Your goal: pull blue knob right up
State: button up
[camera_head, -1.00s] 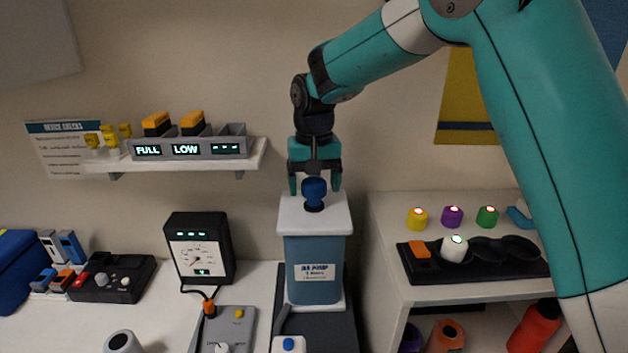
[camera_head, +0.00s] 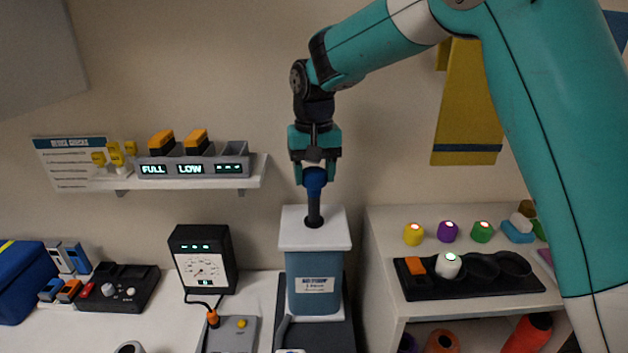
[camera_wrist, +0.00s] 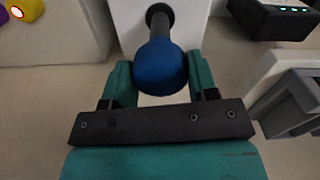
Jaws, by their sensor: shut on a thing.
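The blue knob (camera_head: 314,179) sits on top of a dark rod that sticks up out of the pump's white lid (camera_head: 296,236). The pump body (camera_head: 313,284) is a blue box with a white label, standing upright. My gripper (camera_head: 314,176) points down from above and is shut on the knob. In the wrist view the knob (camera_wrist: 161,68) is between the two teal fingers of my gripper (camera_wrist: 160,82). A length of the dark rod (camera_head: 314,212) shows between knob and lid.
A black gauge (camera_head: 202,260) stands left of the pump. A shelf with a grey holder (camera_head: 195,168) is on the wall at upper left. A white cabinet (camera_head: 385,222) with a black tray (camera_head: 470,276) stands close on the right.

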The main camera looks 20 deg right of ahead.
notch_tip(320, 180, up, 14)
jog(key=p, duration=0.7)
jog(key=shift+w, duration=0.1)
jog(key=o, duration=1.2)
jog(key=shift+o, duration=0.4)
jog(key=shift+f, duration=0.15)
notch_tip(320, 180, up, 18)
jog(key=f+b, duration=0.1)
send_over(314, 171)
jog(key=shift+w+r, duration=0.1)
jog(key=shift+r, duration=0.15)
jog(key=shift+f+b, duration=0.1)
jog(key=shift+b, duration=0.2)
